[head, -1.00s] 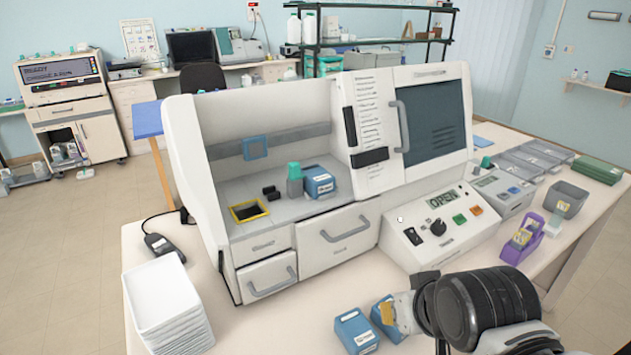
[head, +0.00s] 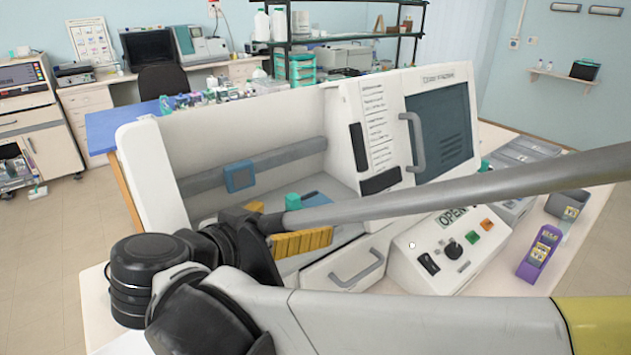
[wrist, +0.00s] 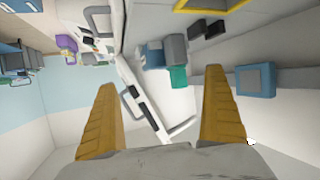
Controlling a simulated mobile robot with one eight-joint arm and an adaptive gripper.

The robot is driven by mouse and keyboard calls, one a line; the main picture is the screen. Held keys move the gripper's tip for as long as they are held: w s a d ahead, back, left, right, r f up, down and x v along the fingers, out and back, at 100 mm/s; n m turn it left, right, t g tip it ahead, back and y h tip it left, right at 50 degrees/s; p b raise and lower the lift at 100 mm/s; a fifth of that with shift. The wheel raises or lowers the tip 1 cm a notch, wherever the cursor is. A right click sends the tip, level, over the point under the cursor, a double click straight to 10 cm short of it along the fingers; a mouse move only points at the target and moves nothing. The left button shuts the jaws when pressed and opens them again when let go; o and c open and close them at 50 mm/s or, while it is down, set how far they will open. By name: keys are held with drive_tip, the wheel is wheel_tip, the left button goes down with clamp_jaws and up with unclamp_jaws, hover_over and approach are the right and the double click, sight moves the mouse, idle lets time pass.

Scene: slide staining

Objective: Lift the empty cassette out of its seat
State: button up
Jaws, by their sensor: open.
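A blue box-shaped cassette (head: 317,198) stands on the floor of the open station bay. It is partly hidden by my arm in the head view, and shows as a blue and grey block in the wrist view (wrist: 170,50). A teal-capped bottle (head: 292,201) stands beside it, also in the wrist view (wrist: 177,78). I cannot tell whether the cassette is empty.
In the wrist view, a yellow-framed opening (wrist: 220,8) and small black blocks (wrist: 207,30) lie near the cassette. A blue square (head: 239,176) is on the bay's back wall.

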sight(313, 206)
drive_tip(key=b+x, duration=0.1)
drive_tip(key=x, duration=0.3)
drive_tip(key=shift+w+a+r+b, duration=0.1)
drive_tip(key=shift+a+r+b, duration=0.05)
drive_tip(key=shift+b, duration=0.15)
drive_tip(key=b+x, duration=0.2)
drive_tip(key=x, duration=0.3)
drive_tip(key=shift+w+a, duration=0.15)
drive_tip(key=shift+w, duration=0.1)
drive_tip(key=shift+w+d+b, duration=0.25)
drive_tip(key=shift+w+b, duration=0.05)
drive_tip(key=shift+w, duration=0.1)
drive_tip(key=shift+t, duration=0.3)
drive_tip(key=c, duration=1.3)
